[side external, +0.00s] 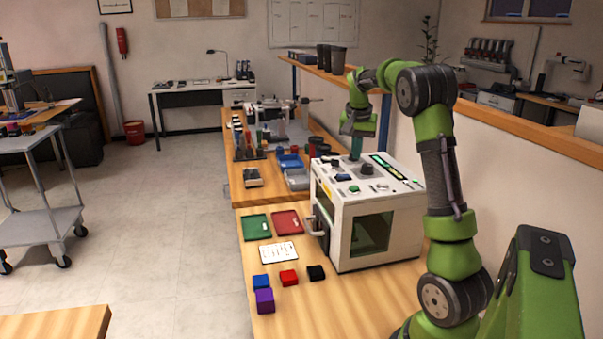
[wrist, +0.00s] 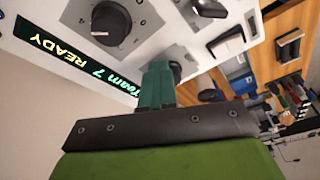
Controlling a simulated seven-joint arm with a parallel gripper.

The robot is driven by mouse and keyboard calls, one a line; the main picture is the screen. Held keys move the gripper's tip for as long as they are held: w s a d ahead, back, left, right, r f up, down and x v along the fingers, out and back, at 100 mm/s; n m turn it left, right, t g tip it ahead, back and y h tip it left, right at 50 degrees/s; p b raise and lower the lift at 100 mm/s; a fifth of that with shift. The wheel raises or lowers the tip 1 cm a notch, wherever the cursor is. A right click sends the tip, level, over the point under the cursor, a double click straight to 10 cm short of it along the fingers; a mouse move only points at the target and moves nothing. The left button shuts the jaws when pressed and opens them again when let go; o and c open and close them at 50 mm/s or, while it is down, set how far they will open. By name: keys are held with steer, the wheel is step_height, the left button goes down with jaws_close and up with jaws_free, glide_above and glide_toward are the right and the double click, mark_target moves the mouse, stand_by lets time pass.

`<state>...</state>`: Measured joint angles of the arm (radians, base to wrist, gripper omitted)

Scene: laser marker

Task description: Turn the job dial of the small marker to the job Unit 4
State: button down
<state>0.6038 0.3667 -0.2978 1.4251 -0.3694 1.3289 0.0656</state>
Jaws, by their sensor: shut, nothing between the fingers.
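The small marker (side external: 345,222) is a white box on the bench with controls on its sloped top. Its display (wrist: 75,58) reads "READY" and "Team 7" in the wrist view. A large black knob with a white pointer (wrist: 196,8) is cut by the top edge there; it also shows in the side view (side external: 367,169). A smaller dark round part (wrist: 175,70) is partly hidden behind my fingers. I cannot read which knob is the job dial. My gripper (wrist: 160,68) is shut and empty, its tips at the panel beside that part; contact is unclear. It also shows in the side view (side external: 356,154).
A green tray (side external: 256,235), a red tray (side external: 294,230) and a white card (side external: 279,253) lie left of the marker. Several coloured blocks (side external: 264,300) sit at the bench front. The marker's front handle (side external: 312,226) sticks out. A low wall stands on the right.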

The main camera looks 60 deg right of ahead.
mark_target(345, 163)
steer(key=shift+w+a+f, duration=0.1)
steer(key=shift+w+f, duration=0.05)
steer(key=shift+f, duration=0.35)
steer(key=shift+w+a, duration=0.2)
steer(key=shift+w, duration=0.3)
steer(key=shift+w+a, duration=0.15)
steer(key=shift+w, duration=0.35)
steer(key=shift+w+a, duration=0.1)
steer(key=shift+a, duration=0.3)
step_height(345, 163, up, 6)
steer(key=shift+d+r, duration=0.2)
stand_by(0.4)
